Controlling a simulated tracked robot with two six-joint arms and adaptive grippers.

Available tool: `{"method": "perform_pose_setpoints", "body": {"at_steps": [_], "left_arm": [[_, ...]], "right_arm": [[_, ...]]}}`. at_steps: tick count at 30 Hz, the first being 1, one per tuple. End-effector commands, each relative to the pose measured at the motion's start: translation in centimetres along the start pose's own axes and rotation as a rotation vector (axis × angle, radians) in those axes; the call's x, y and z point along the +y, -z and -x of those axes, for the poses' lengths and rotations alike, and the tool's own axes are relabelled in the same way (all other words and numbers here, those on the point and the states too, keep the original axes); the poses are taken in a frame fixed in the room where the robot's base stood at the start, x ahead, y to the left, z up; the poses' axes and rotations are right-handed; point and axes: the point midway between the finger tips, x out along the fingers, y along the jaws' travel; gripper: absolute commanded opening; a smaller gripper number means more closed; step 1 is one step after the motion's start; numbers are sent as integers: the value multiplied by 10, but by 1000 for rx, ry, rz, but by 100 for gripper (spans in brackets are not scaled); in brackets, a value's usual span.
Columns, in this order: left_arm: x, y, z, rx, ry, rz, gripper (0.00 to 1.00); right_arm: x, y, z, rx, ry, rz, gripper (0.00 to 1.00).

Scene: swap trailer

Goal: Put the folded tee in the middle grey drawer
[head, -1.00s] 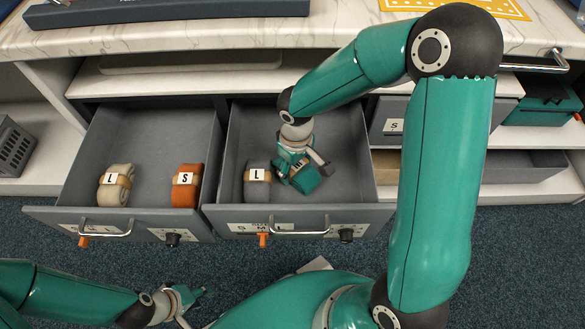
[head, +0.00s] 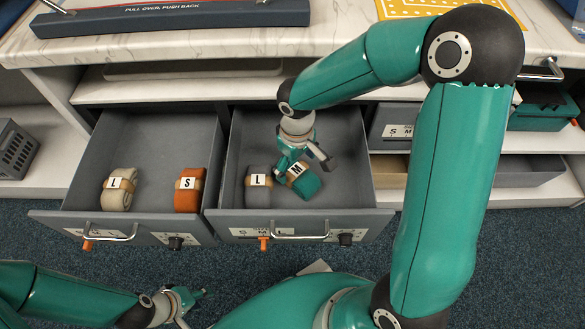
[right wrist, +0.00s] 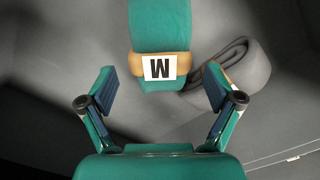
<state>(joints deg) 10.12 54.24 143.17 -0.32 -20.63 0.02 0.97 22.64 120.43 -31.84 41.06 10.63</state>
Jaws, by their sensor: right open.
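The folded tee (head: 303,184) is a teal roll with a tan band and an M label. It lies tilted on the floor of the open middle grey drawer (head: 345,185), beside a grey roll labelled L (head: 258,188). My right gripper (head: 300,160) is in the drawer just behind the tee. In the right wrist view its fingers (right wrist: 155,100) are spread wide, with nothing between them, and the teal tee (right wrist: 160,40) lies ahead of them. My left gripper (head: 188,298) is low in front of the drawers, away from them; its finger gap is unclear.
The open left drawer (head: 150,150) holds a cream roll labelled L (head: 118,190) and an orange roll labelled S (head: 189,190). A marble-look counter (head: 200,45) overhangs behind. A grey basket (head: 15,150) stands at far left. My right arm crosses the right side.

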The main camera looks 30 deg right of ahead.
Motion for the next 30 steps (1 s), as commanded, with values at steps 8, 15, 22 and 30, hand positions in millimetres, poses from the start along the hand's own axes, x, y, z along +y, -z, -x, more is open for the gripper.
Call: {"method": "perform_pose_setpoints", "body": {"at_steps": [8, 15, 22, 30], "left_arm": [[8, 0, 21, 0, 0, 0, 40], [9, 0, 26, 0, 0, 0, 40], [9, 0, 26, 0, 0, 0, 40], [9, 0, 26, 0, 0, 0, 40]], "right_arm": [[0, 1, 60, 4, 0, 0, 91], [0, 0, 79, 1, 0, 1, 91], [0, 0, 80, 0, 1, 1, 91], [0, 0, 80, 0, 1, 1, 91]]}}
